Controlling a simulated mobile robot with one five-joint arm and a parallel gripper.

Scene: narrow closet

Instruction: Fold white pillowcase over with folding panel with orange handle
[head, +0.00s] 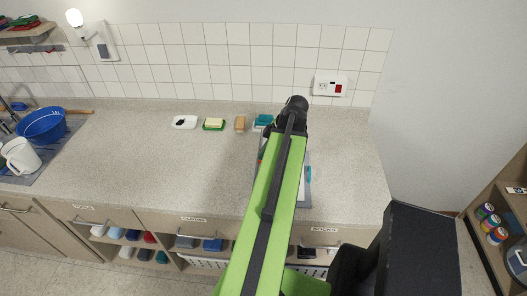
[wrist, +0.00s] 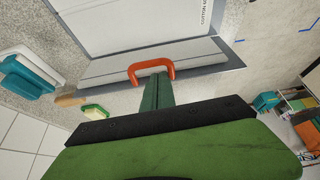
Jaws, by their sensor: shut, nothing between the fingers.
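The orange handle (wrist: 150,65) is a U-shaped loop in the wrist view, at the edge of a grey folding panel (wrist: 205,62). A white flat cloth, seemingly the pillowcase (wrist: 115,25), lies beyond it with printed lettering at its right. My gripper (wrist: 158,82) is shut and empty. Its green finger tip appears right at the handle's open side; I cannot tell whether it touches. In the head view my arm hides most of the panel and cloth; a grey strip of the board (head: 304,190) shows to its right.
Along the back of the counter (head: 150,150) lie a white dish (head: 184,122), a green-and-yellow sponge (head: 213,124), a brush (head: 240,124) and a teal item (head: 263,121). A blue basin (head: 42,125) and white jug (head: 20,156) stand far left. The counter's middle left is clear.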

